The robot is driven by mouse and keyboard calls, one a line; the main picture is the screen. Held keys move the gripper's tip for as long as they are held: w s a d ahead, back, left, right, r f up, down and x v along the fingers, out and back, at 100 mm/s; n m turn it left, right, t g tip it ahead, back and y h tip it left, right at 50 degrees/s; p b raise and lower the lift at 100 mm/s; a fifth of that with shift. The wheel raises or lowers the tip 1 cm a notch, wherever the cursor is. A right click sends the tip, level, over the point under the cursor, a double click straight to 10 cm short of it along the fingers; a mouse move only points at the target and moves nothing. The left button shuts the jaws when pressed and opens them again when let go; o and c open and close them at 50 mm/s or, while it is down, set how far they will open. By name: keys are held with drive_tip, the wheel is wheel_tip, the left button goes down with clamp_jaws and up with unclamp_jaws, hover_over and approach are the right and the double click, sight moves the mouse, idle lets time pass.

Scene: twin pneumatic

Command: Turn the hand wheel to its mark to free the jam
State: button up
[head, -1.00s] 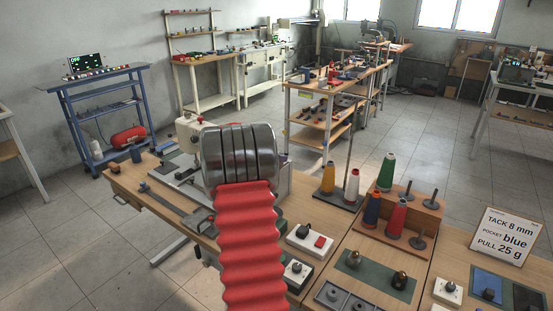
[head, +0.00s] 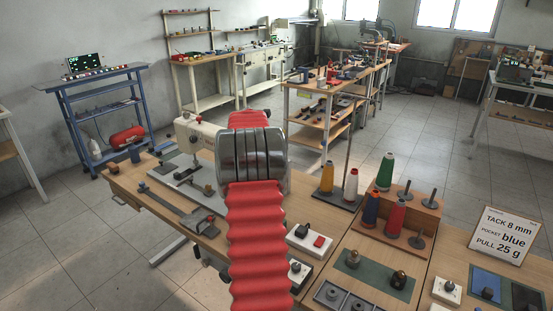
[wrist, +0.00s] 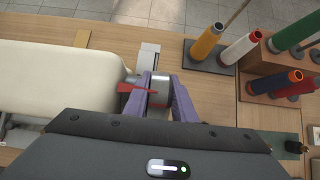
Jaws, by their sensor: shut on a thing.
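In the wrist view, the cream sewing machine (wrist: 60,85) fills the left side. The silver hand wheel (wrist: 160,85) is at its right end, between the two purple fingers of my gripper (wrist: 163,98). My gripper is shut on the wheel. A red pointed piece (wrist: 132,88) lies by the wheel's left side, partly behind a finger. In the head view, part of the sewing machine (head: 196,132) shows left of my arm. My red and silver arm hides the wheel and my gripper there. I cannot make out a mark on the wheel.
Thread cones, such as the orange one (head: 327,178) and the white one (head: 350,185), stand to the right of the machine. A white switch box (head: 310,241) sits nearer on the table. A sign (head: 506,235) stands at the far right.

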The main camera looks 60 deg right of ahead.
drive_tip(key=shift+d+f+t+y, duration=0.1)
drive_tip(key=shift+d+t+y, duration=0.05)
drive_tip(key=shift+y, duration=0.65)
drive_tip(key=shift+d+f+t+y, duration=0.1)
drive_tip(key=shift+t+y, duration=0.05)
drive_tip(key=shift+y, duration=0.95)
drive_tip(key=o, duration=1.1)
drive_tip(key=shift+f, duration=0.1)
drive_tip(key=shift+c, duration=0.2)
drive_tip(key=v, duration=1.3)
drive_tip(key=shift+a+r, duration=0.2)
drive_tip(key=shift+r, duration=0.15)
